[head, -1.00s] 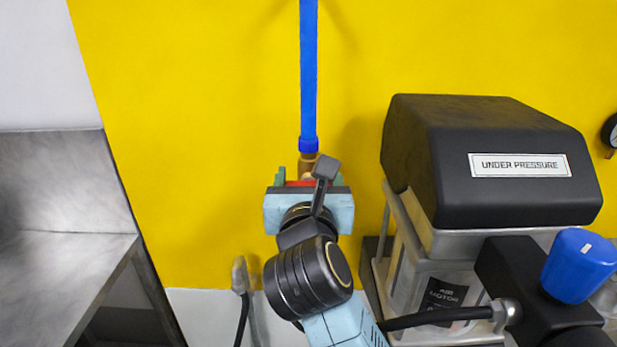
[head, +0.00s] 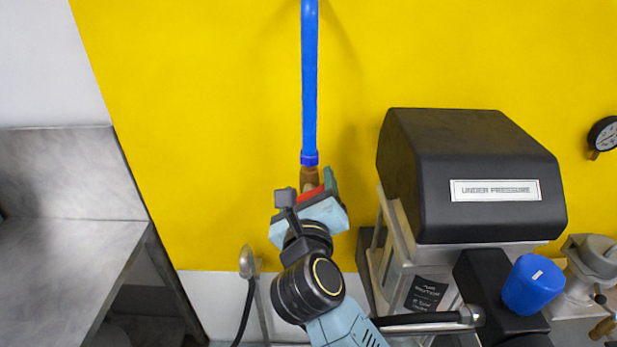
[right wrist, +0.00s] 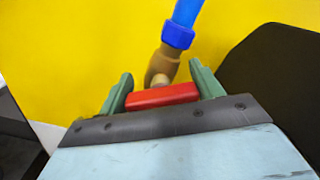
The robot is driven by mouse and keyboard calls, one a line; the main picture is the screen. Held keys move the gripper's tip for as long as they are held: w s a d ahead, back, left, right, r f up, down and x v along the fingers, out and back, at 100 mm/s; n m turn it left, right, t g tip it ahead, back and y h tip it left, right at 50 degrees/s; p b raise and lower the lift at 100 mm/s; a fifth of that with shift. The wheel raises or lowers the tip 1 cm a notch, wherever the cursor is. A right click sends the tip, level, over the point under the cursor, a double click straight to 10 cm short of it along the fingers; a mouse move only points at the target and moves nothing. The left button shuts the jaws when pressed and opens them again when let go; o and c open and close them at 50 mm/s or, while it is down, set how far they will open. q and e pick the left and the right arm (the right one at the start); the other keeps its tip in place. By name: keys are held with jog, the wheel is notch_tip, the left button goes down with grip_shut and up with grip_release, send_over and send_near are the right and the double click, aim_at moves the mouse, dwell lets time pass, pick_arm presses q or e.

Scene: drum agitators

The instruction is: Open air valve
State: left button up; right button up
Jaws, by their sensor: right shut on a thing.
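The air valve is a brass body (head: 310,178) at the lower end of a blue pipe (head: 309,90) on the yellow wall. Its red handle (head: 311,194) sits between the green fingers of my right gripper (head: 313,190). In the right wrist view the red handle (right wrist: 162,96) lies between the two green fingers, below the brass body (right wrist: 162,62). The right gripper is shut on the handle and appears tilted in the head view. Part of the handle is hidden behind the gripper's body. My left gripper is not in view.
A black-topped machine labelled "UNDER PRESSURE" (head: 470,170) stands close to the right of my right arm. A blue knob (head: 533,284) is at its front. A steel table (head: 70,250) is at the left. A gauge (head: 604,134) is on the wall.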

jog(key=shift+n, duration=0.3)
jog(key=o, duration=1)
jog(key=shift+s+b, duration=1.3)
jog(key=shift+s, duration=5.4)
